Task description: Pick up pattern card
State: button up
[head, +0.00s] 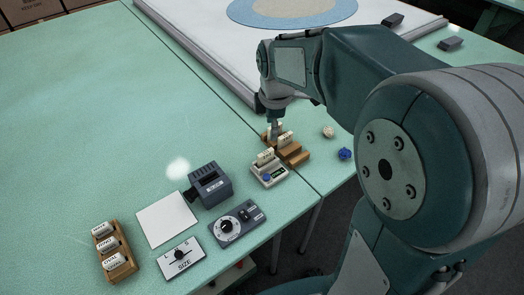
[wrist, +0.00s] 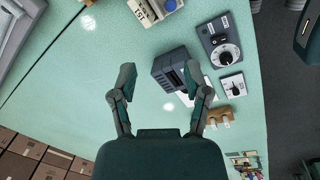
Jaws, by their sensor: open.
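Small white pattern cards with dark lettering stand in holders in the head view. Several cards (head: 108,245) stand in a wooden rack (head: 124,271) at the front left. Other cards (head: 286,138) stand in a stepped wooden rack (head: 297,157) near the table's right edge. One more card (head: 265,156) stands in a pale device (head: 270,176) with a blue knob. My gripper (wrist: 160,76) is open and empty in the wrist view. In the head view it hangs down by the stepped rack, its fingertips partly hidden. A lettered card (wrist: 141,12) shows at the wrist view's top edge.
A dark slotted box (head: 210,185), a dial unit (head: 238,222), a SIZE switch (head: 181,258) and a white sheet (head: 166,219) lie on the green table (head: 80,150). A white framed bed (head: 225,45) lies behind. Yarn balls (head: 344,154) lie right of the racks. The table's left side is clear.

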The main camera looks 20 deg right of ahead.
aim_at(265, 152)
jog(key=w+f+n, duration=0.2)
jog(key=w+f+n+g, duration=0.1)
jog(key=w+f+n, duration=0.2)
jog(key=f+n, duration=0.1)
jog(key=f, duration=0.1)
jog(key=shift+w, duration=0.4)
notch_tip(265, 152, down, 11)
jog(key=shift+r, duration=0.2)
grip_shut()
